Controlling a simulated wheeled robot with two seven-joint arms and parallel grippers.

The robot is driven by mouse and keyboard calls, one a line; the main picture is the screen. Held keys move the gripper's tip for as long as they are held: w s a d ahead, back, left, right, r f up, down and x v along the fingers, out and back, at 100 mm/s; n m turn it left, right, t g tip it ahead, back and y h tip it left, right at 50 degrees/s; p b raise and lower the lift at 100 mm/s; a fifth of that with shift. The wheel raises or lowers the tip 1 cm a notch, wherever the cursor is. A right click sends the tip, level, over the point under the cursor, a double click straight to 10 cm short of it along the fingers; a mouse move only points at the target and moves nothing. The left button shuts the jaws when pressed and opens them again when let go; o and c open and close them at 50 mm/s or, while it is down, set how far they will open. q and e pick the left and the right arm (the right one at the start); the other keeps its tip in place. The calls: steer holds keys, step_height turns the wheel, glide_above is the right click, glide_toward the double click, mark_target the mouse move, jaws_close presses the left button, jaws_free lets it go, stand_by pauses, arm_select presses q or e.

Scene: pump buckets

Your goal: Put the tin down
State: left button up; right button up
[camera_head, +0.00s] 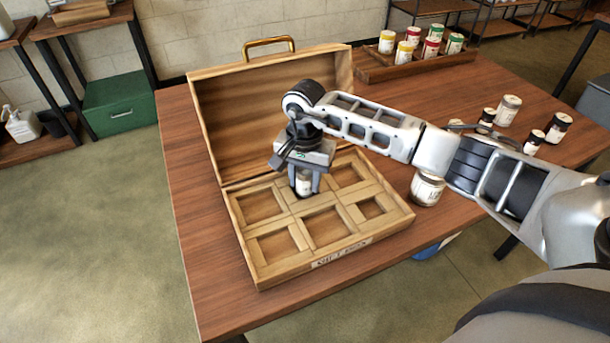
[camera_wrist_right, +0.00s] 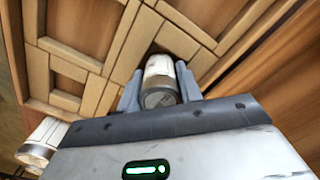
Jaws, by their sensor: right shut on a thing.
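My right gripper (camera_head: 305,185) is shut on a small white tin (camera_head: 303,186). It holds the tin over the back middle part of the open wooden case (camera_head: 262,274), which has several square compartments. In the right wrist view the tin (camera_wrist_right: 160,80) sits between the two fingers (camera_wrist_right: 158,90), with its grey end toward the camera. The tin's lower end is hidden, so I cannot tell whether it touches the compartment floor. The other compartments that show look empty. My left gripper is not in view.
The case's raised lid (camera_head: 270,90) stands behind the gripper. A larger white jar (camera_head: 427,188) stands right of the case under my right arm. Several small jars (camera_head: 508,110) stand farther right. A wooden tray (camera_head: 420,65) of coloured tins is at the back. The table's left strip is clear.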

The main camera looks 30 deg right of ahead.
mark_target(305, 170)
steer(key=shift+f, duration=0.2)
steer(key=o, duration=1)
steer(key=shift+r, duration=0.1)
steer(key=shift+r, duration=0.25)
step_height(305, 170, up, 10)
steer(key=shift+r+b, duration=0.25)
steer(key=shift+b, duration=0.55)
steer(key=shift+r, duration=0.65)
